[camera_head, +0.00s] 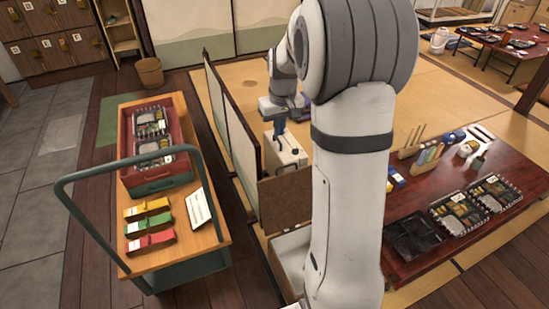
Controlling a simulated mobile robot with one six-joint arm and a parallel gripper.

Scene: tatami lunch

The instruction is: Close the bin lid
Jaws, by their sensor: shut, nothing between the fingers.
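A brown speckled panel (286,203) that looks like the bin lid stands upright in the middle of the head view. Below it is a pale, open-topped box (287,250) that looks like the bin. My arm hides its right part, and I cannot see the hinge. My gripper (280,129) is shut and empty, pointing down beyond the panel's upper edge. It appears above a cream box (286,152); I cannot tell whether it touches that box.
A folding screen (232,128) stands close on the left. Left of it is a cart (183,262) with a red crate (124,150) and coloured packets. A low table (405,265) with bento trays (459,215) is on the right. Tatami lies behind.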

